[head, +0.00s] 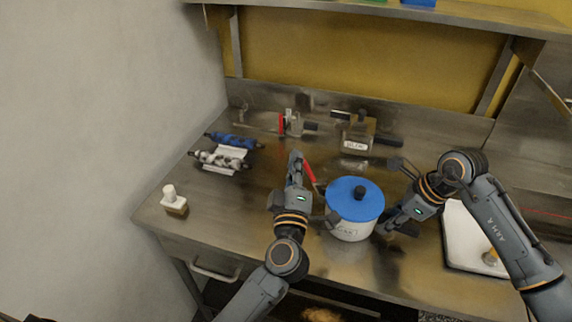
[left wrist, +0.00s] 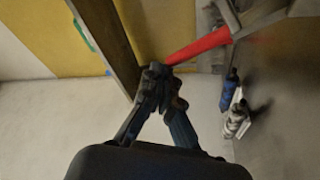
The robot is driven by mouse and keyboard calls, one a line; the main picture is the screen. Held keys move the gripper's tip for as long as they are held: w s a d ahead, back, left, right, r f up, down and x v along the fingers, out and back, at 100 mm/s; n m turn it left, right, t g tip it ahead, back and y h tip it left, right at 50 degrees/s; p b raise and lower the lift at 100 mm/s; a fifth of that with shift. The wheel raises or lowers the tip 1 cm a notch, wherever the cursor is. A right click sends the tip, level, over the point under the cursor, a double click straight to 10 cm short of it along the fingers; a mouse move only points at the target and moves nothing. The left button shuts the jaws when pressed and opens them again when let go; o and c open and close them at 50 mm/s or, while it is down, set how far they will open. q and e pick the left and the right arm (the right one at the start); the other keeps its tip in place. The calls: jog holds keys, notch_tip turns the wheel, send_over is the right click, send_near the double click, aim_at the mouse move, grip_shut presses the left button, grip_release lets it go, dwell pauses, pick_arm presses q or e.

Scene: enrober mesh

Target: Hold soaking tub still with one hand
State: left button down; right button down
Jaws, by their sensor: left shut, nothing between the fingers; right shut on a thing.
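The soaking tub (head: 350,232) is a white pot with a blue lid (head: 352,198) and a dark knob, standing upright near the front middle of the steel table. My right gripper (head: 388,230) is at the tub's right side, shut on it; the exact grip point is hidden. My left gripper (head: 295,158) is shut and empty, pointing away just left of the tub, apart from it. Its closed fingertips also show in the left wrist view (left wrist: 163,74), with a red handle (left wrist: 198,47) close by or behind them.
Blue and grey rollers (head: 220,160) lie on a white holder at the left. A small white-capped bottle (head: 174,202) stands at the front left. Clamp-like metal fixtures (head: 355,132) stand at the back. A white tray (head: 462,245) lies at the right, partly behind my right arm.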

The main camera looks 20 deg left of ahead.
pick_arm(q)
jog(key=d+m, duration=0.1)
jog(key=d+r+m+t+h, duration=0.1)
jog(key=m, duration=0.1)
jog(key=d+m, duration=0.1)
jog(key=shift+s+d+r+m+t+h, duration=0.15)
jog(key=shift+s+d+m+t+h, duration=0.15)
jog(key=shift+d+m, duration=0.1)
jog(key=shift+r, duration=0.1)
jog(key=s+a, duration=0.1)
jog(key=s, duration=0.8)
jog(key=shift+s+a+f, duration=0.2)
pick_arm(e)
jog(key=c, duration=1.1)
grip_release()
jog(key=shift+r, duration=0.1)
